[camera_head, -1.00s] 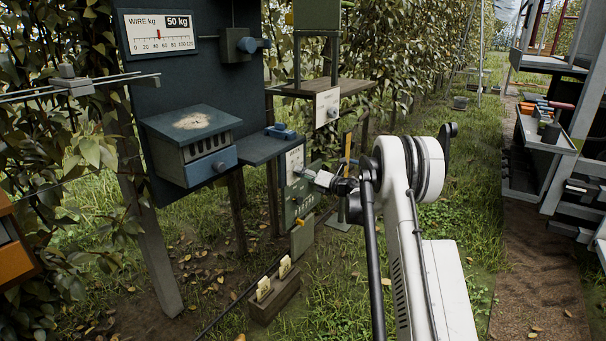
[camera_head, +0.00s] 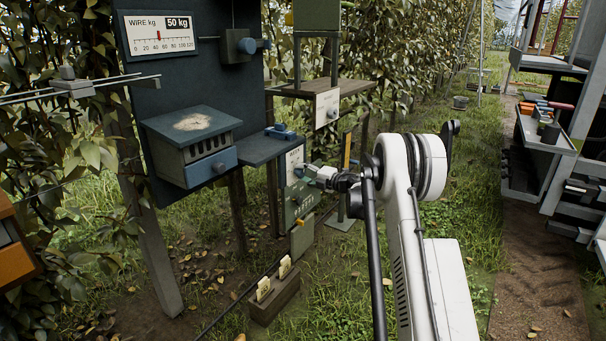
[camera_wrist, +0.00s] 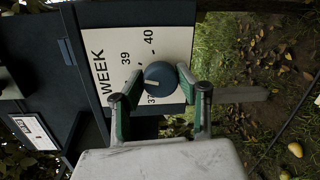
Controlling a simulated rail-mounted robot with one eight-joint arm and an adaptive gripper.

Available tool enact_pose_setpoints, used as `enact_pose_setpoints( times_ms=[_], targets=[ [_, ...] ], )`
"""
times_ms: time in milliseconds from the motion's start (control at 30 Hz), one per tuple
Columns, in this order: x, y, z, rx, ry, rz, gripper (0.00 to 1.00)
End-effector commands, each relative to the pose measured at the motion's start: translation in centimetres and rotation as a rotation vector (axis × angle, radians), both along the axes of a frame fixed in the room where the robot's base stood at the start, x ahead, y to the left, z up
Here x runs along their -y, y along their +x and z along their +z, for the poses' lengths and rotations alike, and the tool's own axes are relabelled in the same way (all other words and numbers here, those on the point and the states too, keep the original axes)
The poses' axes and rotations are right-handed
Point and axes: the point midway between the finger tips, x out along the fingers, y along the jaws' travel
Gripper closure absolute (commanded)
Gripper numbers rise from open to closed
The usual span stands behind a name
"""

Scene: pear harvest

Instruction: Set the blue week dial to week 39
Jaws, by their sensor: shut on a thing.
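In the wrist view, the blue week dial (camera_wrist: 161,76) is a round knob on a cream plate (camera_wrist: 104,36) marked WEEK, seen turned sideways. The numbers 37, 39 and 40 show around it; 38 cannot be seen. Its pale pointer mark faces left and slightly down in the picture, between 37 and 39. The exact reading is hard to tell. My gripper (camera_wrist: 161,72) has its two green-padded fingers shut on the knob, one on each side. In the head view, my gripper (camera_head: 309,172) is at the small WEEK panel (camera_head: 294,160), and it hides the dial.
A dark board with a wire gauge (camera_head: 160,32) reading 50 kg and a blue-grey box (camera_head: 192,144) stand left of the panel. A wooden block with cards (camera_head: 273,297) sits on the grass below. Shelving (camera_head: 545,135) stands at the right, beyond open grass.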

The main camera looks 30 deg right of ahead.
Motion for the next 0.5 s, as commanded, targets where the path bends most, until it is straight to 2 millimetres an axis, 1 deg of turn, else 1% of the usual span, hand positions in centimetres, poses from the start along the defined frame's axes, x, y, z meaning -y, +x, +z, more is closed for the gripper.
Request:
enact_pose_setpoints(
  times_ms=[200,500],
  targets=[
    [0.01,0.01,0.03,-0.057,0.096,0.001,0.94],
    [0.03,0.03,0.03,-0.09,0.152,0.0,0.94]
  ],
)
